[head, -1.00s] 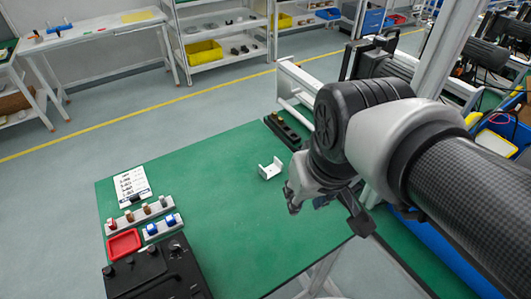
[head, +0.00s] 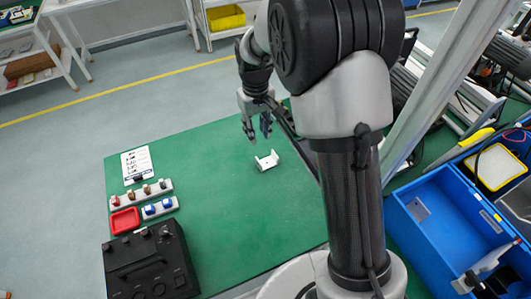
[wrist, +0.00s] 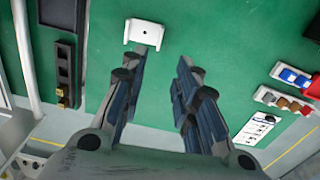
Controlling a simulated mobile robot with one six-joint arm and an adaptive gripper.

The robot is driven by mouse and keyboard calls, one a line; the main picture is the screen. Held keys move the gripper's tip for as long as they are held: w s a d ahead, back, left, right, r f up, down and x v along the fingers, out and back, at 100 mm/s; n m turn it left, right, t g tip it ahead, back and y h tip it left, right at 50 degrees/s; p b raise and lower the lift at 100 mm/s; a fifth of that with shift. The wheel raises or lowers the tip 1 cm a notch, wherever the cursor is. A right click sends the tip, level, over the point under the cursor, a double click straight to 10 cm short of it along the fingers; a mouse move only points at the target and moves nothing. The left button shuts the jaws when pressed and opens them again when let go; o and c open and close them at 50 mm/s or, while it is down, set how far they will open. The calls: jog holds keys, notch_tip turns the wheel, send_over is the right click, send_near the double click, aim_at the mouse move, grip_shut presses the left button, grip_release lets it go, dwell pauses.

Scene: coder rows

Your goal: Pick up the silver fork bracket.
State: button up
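The silver fork bracket (head: 267,161) lies on the green table (head: 215,210), right of its middle in the head view. It is a pale U-shaped piece with two raised sides. In the wrist view the bracket (wrist: 144,32) sits at the top, beyond the tip of my left-hand finger and apart from it.
A white label card (head: 137,163), racks of small parts (head: 141,194), a red tray (head: 125,220) and a black case (head: 150,262) stand along the table's left side. A black slotted holder (wrist: 64,75) lies near the table edge. The table's middle is clear.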

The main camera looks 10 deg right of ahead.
jog(key=b, duration=0.5)
send_near(267, 160)
jog(key=a+f, duration=0.1)
jog(key=f, duration=0.1)
jog(key=s+a+f, duration=0.1)
jog(key=f, duration=0.1)
jog(key=s+a+f, duration=0.1)
jog(key=f, duration=0.2)
jog(key=shift+a, duration=0.2)
jog(key=shift+r, duration=0.15)
jog(key=shift+c, duration=0.3)
grip_shut()
